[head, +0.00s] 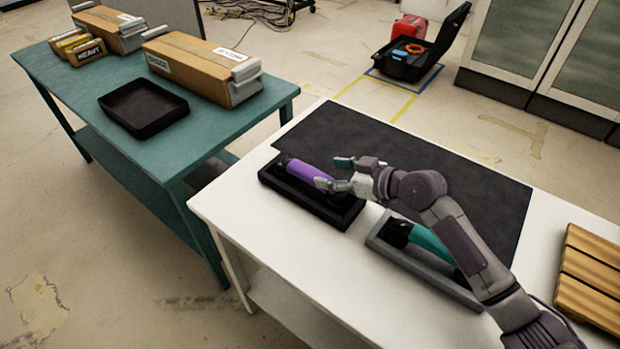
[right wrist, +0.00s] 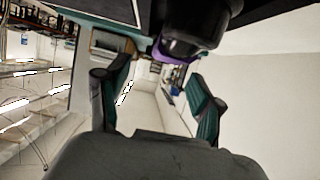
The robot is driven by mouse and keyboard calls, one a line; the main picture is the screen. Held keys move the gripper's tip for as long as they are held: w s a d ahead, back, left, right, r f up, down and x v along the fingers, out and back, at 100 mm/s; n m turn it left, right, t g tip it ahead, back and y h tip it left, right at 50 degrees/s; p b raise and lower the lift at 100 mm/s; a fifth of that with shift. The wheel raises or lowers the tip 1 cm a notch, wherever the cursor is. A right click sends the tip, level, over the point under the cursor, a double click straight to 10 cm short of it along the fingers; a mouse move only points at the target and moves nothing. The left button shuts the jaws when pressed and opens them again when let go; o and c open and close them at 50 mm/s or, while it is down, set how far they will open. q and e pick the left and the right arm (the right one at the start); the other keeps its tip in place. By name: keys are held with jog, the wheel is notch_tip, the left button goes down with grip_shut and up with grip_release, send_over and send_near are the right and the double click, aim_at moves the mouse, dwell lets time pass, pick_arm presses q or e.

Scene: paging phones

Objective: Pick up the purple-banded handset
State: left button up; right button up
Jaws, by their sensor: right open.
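The purple-banded handset (head: 306,175) lies in a black cradle tray (head: 335,217) on the white table, its far end black. My right gripper (head: 335,173) is open at the right end of the handset. In the head view it overlaps that end, and I cannot tell whether it touches. In the right wrist view the open fingers (right wrist: 160,98) stand apart, with the handset's black end (right wrist: 187,42) and a bit of purple just beyond them. A teal-banded handset (head: 431,241) lies in a grey tray (head: 378,239), partly hidden by my right arm. My left gripper is not in view.
A black mat (head: 450,165) covers the back of the white table (head: 240,208). Wooden slats (head: 592,275) lie at the right. A teal table (head: 65,75) at the left holds boxes (head: 200,65) and an empty black tray (head: 143,105).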

aim_at(312, 172)
jog(key=shift+s+p+x, duration=0.15)
jog(key=shift+p+x, duration=0.15)
jog(key=shift+x, duration=1.2)
jog(key=shift+s+p+x, duration=0.15)
jog(key=shift+p+x, duration=0.15)
jog(key=shift+x, duration=1.2)
jog(key=shift+a, duration=0.1)
jog(key=c, duration=1.2)
grip_shut()
